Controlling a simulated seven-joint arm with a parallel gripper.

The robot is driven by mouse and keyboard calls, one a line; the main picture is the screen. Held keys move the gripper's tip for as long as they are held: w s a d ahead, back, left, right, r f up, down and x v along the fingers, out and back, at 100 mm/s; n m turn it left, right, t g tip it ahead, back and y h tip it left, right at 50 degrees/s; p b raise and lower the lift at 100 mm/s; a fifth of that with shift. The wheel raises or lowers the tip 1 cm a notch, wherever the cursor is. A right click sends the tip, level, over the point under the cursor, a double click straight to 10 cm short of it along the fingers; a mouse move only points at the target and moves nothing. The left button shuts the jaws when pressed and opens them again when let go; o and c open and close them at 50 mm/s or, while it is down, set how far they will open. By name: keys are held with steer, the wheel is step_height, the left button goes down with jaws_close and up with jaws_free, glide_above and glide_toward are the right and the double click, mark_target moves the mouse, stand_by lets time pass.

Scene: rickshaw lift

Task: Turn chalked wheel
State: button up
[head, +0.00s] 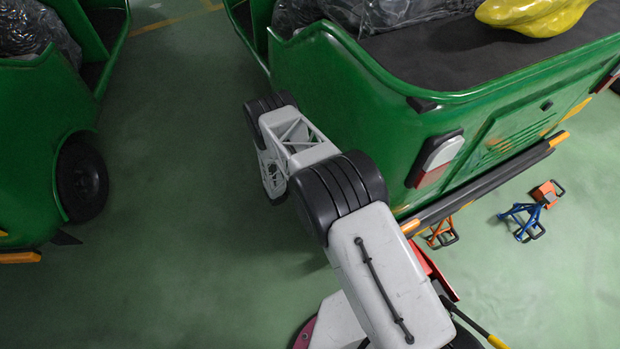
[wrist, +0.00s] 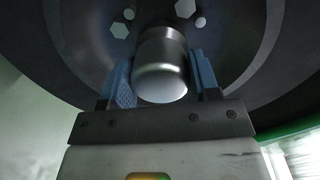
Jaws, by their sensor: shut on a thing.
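In the wrist view a dark wheel (wrist: 240,45) fills the upper part, seen face-on. A metal cylindrical hub cap (wrist: 160,62) sticks out from its centre, with several pale hexagonal and round bolt heads around it. My gripper (wrist: 160,75) has its two blue-padded fingers on either side of the hub cap and is shut on it. No chalk mark can be made out on the part of the wheel in view. In the head view my arm reaches along the left side of the green rickshaw (head: 340,105); gripper and gripped wheel are hidden there.
A second green rickshaw (head: 30,150) with a black wheel (head: 82,178) stands at left. Blue (head: 526,217) and orange (head: 440,236) stands are on the floor at the rickshaw's rear. A yellow-black bar (head: 490,338) lies near my arm. Green floor between the rickshaws is clear.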

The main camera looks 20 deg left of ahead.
steer(key=o, duration=1.3)
steer(key=shift+s+a, duration=0.1)
steer(key=shift+a, duration=0.05)
steer(key=v, duration=0.7)
steer(key=shift+s, duration=0.2)
steer(key=shift+a, duration=0.1)
steer(key=shift+r, duration=0.1)
